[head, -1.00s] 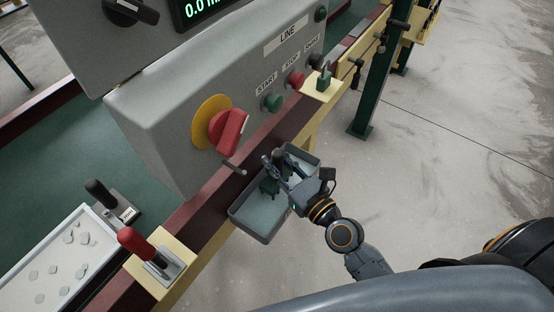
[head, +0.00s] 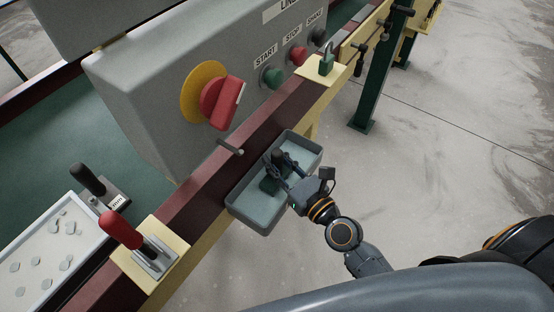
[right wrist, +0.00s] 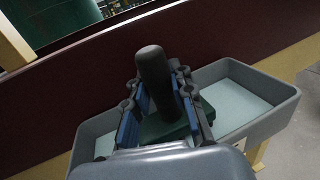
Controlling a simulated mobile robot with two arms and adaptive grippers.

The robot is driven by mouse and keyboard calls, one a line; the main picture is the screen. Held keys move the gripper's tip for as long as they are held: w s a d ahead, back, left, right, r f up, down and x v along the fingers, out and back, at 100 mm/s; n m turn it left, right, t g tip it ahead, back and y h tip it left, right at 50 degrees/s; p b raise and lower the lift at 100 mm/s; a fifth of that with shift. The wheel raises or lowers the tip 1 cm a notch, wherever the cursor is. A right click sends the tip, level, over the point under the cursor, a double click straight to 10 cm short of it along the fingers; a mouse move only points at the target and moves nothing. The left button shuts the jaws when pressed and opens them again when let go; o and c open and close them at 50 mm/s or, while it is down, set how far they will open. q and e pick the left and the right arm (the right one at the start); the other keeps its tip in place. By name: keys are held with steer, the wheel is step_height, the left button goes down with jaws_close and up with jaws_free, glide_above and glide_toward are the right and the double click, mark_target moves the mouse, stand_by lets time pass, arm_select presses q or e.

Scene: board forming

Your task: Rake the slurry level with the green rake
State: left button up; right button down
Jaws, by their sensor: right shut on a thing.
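The green rake stands in a grey tray (head: 262,219) hung on the line's side rail. Its dark upright handle (right wrist: 152,68) and green block (right wrist: 163,131) show in the right wrist view. In the head view its green part (head: 269,186) is partly hidden by the fingers. My right gripper (head: 279,164) is shut on the rake, its fingers on both sides of the handle. The rake is still in or just over the tray; I cannot tell whether it touches the bottom. The slurry (head: 42,254), pale with grey lumps, lies at the lower left. My left gripper is not in view.
A red-handled tool (head: 122,230) stands on a yellow plate beside the slurry, with a black-handled one (head: 88,180) behind it. The control box (head: 165,110), with a red switch (head: 222,103), stands above the rail. A green padlock-like piece (head: 326,62) sits farther along.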

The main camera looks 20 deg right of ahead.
steer(key=shift+r, duration=0.1)
steer(key=c, duration=1.1)
jaws_free()
steer(key=shift+o, duration=0.2)
steer(key=shift+s, duration=0.1)
